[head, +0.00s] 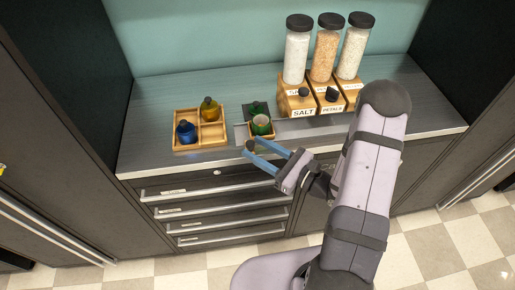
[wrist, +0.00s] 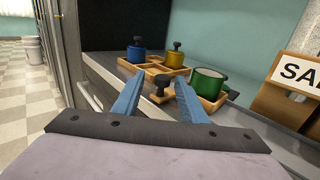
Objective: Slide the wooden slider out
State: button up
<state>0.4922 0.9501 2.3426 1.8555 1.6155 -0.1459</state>
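A small wooden piece with a dark knob (wrist: 162,94), which looks like the wooden slider, lies at the counter's front edge, by the small wooden tray with the green cup. In the head view its dark knob (head: 250,145) shows at my fingertips. My gripper (head: 253,147) reaches in from the right with its two blue fingers apart. In the wrist view the fingers (wrist: 158,82) stand either side of the knob, with gaps showing on both sides. I cannot tell how far the wooden piece runs into the tray.
The green cup (head: 262,125) stands close behind my fingertips. A wooden tray (head: 213,134) with a blue pot (head: 186,132) and a yellow pot (head: 209,109) is to the left. Labelled wooden dispensers (head: 303,111) with tall jars stand at the right. Drawers (head: 215,192) are below.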

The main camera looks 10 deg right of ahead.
jog(key=shift+v, duration=1.9)
jog(key=shift+s+d+r+p, duration=0.1)
jog(key=shift+s+r+p, duration=0.4)
jog(key=shift+r+p, duration=0.3)
jog(key=shift+s+r+p, duration=0.5)
jog(key=shift+r+p, duration=0.15)
jog(key=shift+r, duration=0.25)
jog(key=shift+s+d+r+p, duration=0.1)
jog(key=shift+s+r+p, duration=0.4)
jog(key=shift+r+p, duration=0.25)
jog(key=shift+a, duration=0.15)
jog(key=s+a+r+n+g+y, duration=0.2)
jog(key=s+a+n+g+y, duration=0.1)
jog(key=s+a+n+g, duration=0.45)
jog(key=s+f+n+g+h, duration=0.3)
jog(key=s+n+g+h, duration=0.2)
jog(key=s+n+g, duration=0.4)
jog(key=w+d+n+t+h, duration=0.3)
jog(key=w+d+n+h, duration=0.1)
jog(key=d+n+h, duration=0.6)
jog(key=shift+w+d+r+t+h, duration=0.25)
jog(key=shift+d+r+t+h, duration=0.05)
jog(key=shift+d+t+h, duration=0.1)
